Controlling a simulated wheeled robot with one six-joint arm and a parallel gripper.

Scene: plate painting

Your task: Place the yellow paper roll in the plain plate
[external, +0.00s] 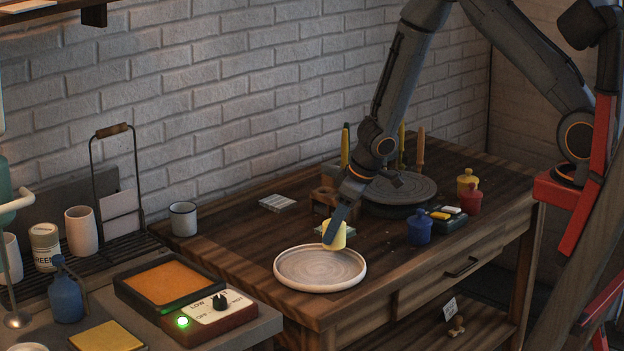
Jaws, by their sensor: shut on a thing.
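The yellow paper roll (339,236) is a short pale-yellow cylinder. The roll is at the back edge of the plain plate (293,285), roughly upright. I cannot tell whether it touches the plate or hangs just above or behind it. The plate is round, whitish and shallow, with a raised rim. It lies at the front left of the wooden table (250,235), and its visible inside is empty.
A dark turntable (400,212) stands behind my gripper. A white mug (183,219) is at the left.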

